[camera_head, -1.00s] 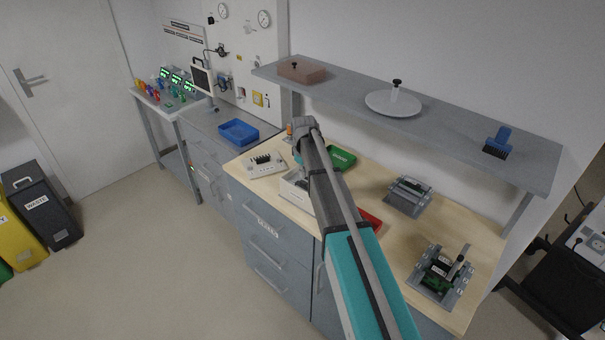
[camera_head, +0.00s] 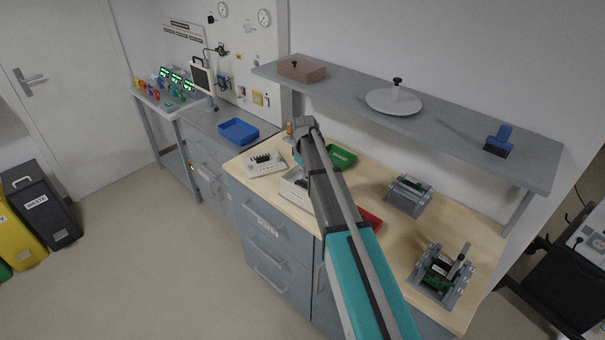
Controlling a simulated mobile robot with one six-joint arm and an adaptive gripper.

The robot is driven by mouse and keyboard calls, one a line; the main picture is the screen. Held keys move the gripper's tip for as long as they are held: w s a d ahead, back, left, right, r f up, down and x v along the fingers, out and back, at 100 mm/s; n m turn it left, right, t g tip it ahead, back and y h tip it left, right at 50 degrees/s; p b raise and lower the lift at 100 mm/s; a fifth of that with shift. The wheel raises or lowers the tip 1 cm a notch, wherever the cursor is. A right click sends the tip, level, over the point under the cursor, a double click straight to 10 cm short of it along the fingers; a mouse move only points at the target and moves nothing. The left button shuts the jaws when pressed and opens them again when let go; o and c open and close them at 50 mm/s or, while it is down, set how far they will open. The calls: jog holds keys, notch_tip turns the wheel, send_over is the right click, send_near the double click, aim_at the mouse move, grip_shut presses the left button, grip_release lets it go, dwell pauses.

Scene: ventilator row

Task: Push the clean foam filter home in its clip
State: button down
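I cannot make out the clean foam filter or its clip in the head view. My arm reaches across the wooden-topped bench (camera_head: 395,235) and bends down behind its own elbow. My gripper is hidden behind the arm, so its fingers and anything in them do not show. A white open box (camera_head: 294,188) stands at the bench's front edge, partly covered by my arm. A pale block with a row of black pegs (camera_head: 262,164) lies to its left.
A green tray (camera_head: 343,157) and a red tray (camera_head: 369,218) lie partly behind my arm. Two grey fixtures (camera_head: 409,195) (camera_head: 441,275) stand to the right. A shelf (camera_head: 450,125) overhangs the bench's back. A blue tray (camera_head: 238,131) sits on the grey counter at left.

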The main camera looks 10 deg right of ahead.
jog(key=shift+f+b, duration=1.05)
jog(key=shift+f, duration=0.05)
dwell(0.9)
jog(key=shift+r, duration=0.1)
dwell(0.3)
jog(key=shift+r+p, duration=3.45)
jog(key=shift+p, duration=0.1)
jog(key=s+f+m+b, duration=0.1)
jog(key=s+m, duration=0.2)
jog(key=s, duration=1.1)
jog(key=s+f+m+b, duration=0.2)
jog(key=s+m, duration=0.2)
jog(key=s, duration=1.1)
jog(key=shift+a+f, duration=0.2)
jog(key=shift+f, duration=0.05)
